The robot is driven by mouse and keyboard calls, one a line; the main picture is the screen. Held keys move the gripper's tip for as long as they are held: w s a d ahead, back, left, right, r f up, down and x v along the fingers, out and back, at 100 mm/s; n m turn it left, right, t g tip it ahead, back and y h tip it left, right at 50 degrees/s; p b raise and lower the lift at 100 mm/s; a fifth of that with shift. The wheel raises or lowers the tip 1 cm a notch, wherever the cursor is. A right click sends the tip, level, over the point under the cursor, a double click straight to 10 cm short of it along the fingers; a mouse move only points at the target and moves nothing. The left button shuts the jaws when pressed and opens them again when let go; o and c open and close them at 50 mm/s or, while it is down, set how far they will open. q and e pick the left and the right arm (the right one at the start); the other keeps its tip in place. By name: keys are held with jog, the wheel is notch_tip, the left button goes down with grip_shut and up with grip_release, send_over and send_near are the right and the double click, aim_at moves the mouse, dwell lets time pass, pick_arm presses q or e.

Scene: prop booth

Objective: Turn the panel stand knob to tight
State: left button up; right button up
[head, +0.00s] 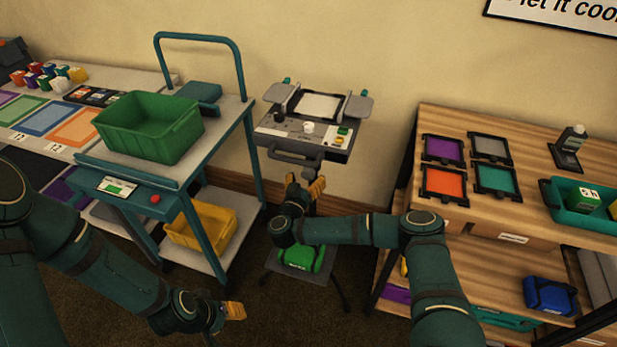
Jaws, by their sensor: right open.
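The panel stand (338,150) is a grey console with a white panel in a dark frame, standing against the wall in the middle of the head view. A white round knob (308,128) sits on its front face, and a small black knob (279,117) is to its left. I cannot tell which is the task's knob, nor read its setting. My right gripper (304,184) is open and empty, with orange fingertips just below the console's front handle, apart from both knobs. My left gripper (234,311) is low at the bottom, its fingers seen mostly edge-on.
A teal cart (130,171) with a green bin (150,125) stands left of the stand. A wooden bench (460,218) with several framed colour panels is on the right. A green pouch (302,257) lies on the stand's low shelf. The floor between cart and bench is narrow.

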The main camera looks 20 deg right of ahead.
jog(key=shift+x, duration=1.3)
jog(key=shift+c, duration=0.2)
